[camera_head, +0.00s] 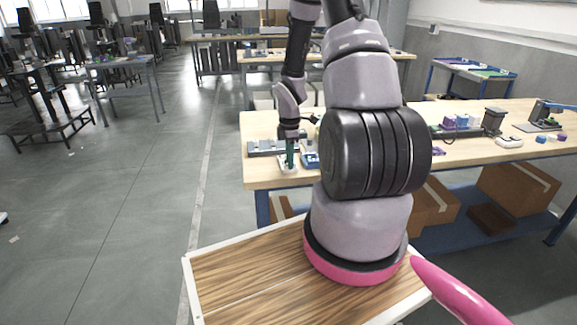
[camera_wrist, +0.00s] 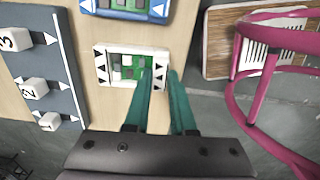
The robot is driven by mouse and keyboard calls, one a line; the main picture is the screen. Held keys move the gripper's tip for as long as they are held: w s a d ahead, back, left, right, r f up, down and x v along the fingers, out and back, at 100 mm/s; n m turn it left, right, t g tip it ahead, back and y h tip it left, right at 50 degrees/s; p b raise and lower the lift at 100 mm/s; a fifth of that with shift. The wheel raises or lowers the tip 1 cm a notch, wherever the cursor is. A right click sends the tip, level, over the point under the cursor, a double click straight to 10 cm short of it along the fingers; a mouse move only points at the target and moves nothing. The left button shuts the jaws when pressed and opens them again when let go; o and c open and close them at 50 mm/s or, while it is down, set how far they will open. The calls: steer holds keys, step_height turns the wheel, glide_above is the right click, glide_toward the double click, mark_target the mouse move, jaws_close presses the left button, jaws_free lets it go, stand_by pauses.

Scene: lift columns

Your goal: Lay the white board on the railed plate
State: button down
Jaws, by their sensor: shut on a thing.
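The white board (camera_wrist: 101,66), a white frame with black triangles and a green-and-white patterned middle, is in the centre of the wrist view. It also shows near the table's front edge in the head view (camera_head: 287,170). My gripper (camera_wrist: 158,73) has green fingers shut on the board's right edge, one on each side of its rim. In the head view my gripper (camera_head: 291,163) points down at the board. I cannot tell whether the board is clear of the table. A grey plate (camera_wrist: 62,70) with white blocks numbered 1 to 3 lies to its left; I cannot tell whether this is the railed plate.
A blue board (camera_wrist: 100,5) lies close above the white board in the wrist view. The wooden table (camera_head: 258,170) carries more fixtures and small blocks to the right. Cardboard boxes (camera_head: 430,205) sit on its lower shelf. The table edge is close to the board.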

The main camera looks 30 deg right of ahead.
steer(key=shift+r, duration=3)
